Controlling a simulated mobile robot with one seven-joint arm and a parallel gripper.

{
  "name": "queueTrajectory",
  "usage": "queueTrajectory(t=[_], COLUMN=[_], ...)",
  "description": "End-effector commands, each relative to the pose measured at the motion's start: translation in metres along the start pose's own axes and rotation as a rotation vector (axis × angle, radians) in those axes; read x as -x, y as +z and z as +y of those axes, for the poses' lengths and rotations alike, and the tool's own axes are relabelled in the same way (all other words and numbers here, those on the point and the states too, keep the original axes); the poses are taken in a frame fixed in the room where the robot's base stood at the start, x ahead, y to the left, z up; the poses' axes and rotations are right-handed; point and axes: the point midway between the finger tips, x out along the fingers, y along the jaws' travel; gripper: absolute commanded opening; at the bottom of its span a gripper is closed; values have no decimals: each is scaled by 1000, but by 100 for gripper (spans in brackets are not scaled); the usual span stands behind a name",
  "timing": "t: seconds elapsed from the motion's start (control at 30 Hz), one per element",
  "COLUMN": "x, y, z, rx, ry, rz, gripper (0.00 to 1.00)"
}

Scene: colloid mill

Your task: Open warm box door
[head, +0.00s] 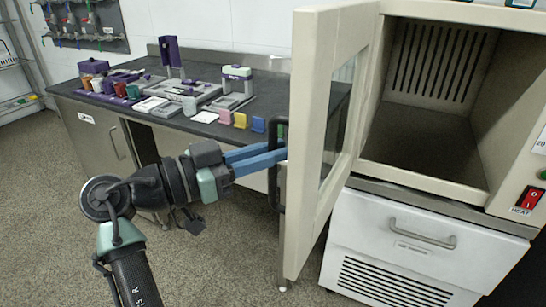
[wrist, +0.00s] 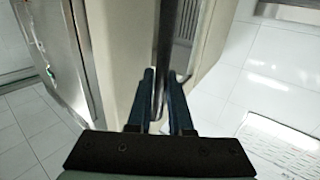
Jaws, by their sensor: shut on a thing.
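The warm box (head: 440,75) is a cream cabinet at the right of the head view, with an empty, dark-floored chamber. Its door (head: 311,140) stands wide open, swung out to the left, with a window in it. The black bar handle (head: 273,185) is on the door's outer face near its free edge. My gripper (head: 280,154) has blue fingers at the handle, shut on it. In the wrist view the handle (wrist: 166,60) runs between the two fingers, with the door (wrist: 125,50) close behind it. The contact at the fingertips is partly hidden.
A dark-topped bench (head: 150,115) with colored holders and small devices stands behind the door at left. A white drawer unit (head: 400,245) with a handle sits below the warm box. A red heat switch (head: 529,198) is at the right. Speckled floor is clear around my arm.

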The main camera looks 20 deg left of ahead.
Motion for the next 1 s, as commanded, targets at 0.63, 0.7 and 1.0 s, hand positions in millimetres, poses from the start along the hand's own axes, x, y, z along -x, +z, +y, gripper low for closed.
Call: queueTrajectory(t=[0.63, 0.7, 1.0], x=[-4, -3, -2], y=[-1, -1, 0], z=[1, 1, 0], rx=[-1, -1, 0], ry=[12, 11, 9], rz=[-1, -1, -1], gripper=[48, 48, 48])
